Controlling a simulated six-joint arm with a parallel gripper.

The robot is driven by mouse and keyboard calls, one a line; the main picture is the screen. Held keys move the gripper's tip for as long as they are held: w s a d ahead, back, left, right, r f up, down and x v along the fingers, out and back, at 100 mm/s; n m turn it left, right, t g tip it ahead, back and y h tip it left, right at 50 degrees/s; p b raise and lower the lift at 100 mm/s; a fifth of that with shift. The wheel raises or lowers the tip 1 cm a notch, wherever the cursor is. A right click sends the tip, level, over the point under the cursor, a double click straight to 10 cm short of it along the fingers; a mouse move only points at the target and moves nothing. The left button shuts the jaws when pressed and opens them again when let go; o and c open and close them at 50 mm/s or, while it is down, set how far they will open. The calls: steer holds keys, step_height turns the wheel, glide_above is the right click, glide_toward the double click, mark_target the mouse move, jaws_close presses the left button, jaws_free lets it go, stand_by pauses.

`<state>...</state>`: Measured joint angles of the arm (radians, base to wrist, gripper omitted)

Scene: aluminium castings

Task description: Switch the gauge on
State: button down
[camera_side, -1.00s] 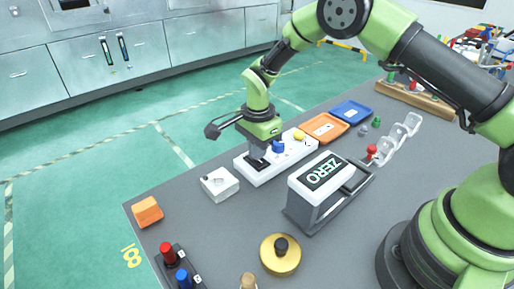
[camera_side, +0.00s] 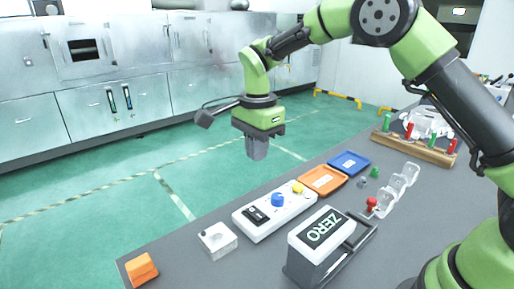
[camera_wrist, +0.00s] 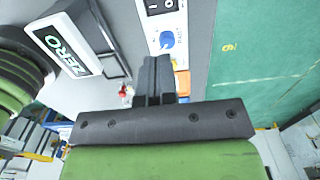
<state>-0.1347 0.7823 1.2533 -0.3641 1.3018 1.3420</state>
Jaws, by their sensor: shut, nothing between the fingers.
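A long white panel (camera_side: 270,216) lies on the grey table, with a black rocker switch (camera_side: 256,215), a blue knob (camera_side: 278,199) and a yellow button (camera_side: 298,188). The wrist view shows the rocker switch (camera_wrist: 161,6) with light I and O marks at the top edge, and the blue knob (camera_wrist: 167,40) below it. I cannot tell which way the rocker is tipped. My gripper (camera_side: 257,152) is shut and empty, well above the panel and apart from it. My shut fingers also show in the wrist view (camera_wrist: 155,62).
A white box marked ZERO (camera_side: 322,240) stands right of the panel. A small white block (camera_side: 217,241) and an orange block (camera_side: 142,269) lie to the left. Orange (camera_side: 323,190) and blue (camera_side: 349,171) trays sit behind. The air around my gripper is clear.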

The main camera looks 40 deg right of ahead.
mark_target(251, 210)
steer(key=shift+w, duration=0.1)
steer(key=shift+w+a+f, duration=0.1)
steer(key=shift+w+a, duration=0.1)
steer(key=shift+w, duration=0.45)
steer(key=shift+f, duration=0.1)
step_height(251, 210, down, 14)
steer(key=shift+r, duration=0.1)
stand_by(0.4)
